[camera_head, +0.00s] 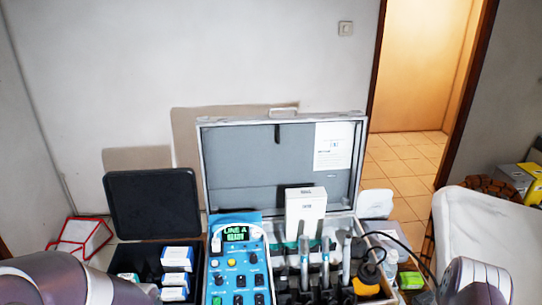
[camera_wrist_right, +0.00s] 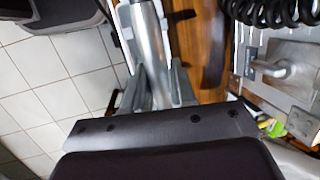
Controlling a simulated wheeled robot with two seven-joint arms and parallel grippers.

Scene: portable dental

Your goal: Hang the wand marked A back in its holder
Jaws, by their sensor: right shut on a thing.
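The open case (camera_head: 285,112) stands at the centre of the head view. Several upright silver wands (camera_head: 304,250) stand in its right half, and their letters are too small to read. Their holders are partly hidden by the wands and the bottom picture edge. In the right wrist view my right gripper (camera_wrist_right: 150,90) is shut on a silver metal tube (camera_wrist_right: 145,45), which looks like a wand; no letter A shows on it. The gripper is outside the head view, where only part of my right arm shows at the lower right. My left gripper is not in view.
The blue control unit (camera_head: 236,268) has a lit green screen. A white box (camera_head: 306,210) stands behind the wands. An orange-and-black part (camera_head: 367,277) with a black cable is at the right. A black open box (camera_head: 155,205) stands left; a white chair-like surface (camera_head: 490,225) is right.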

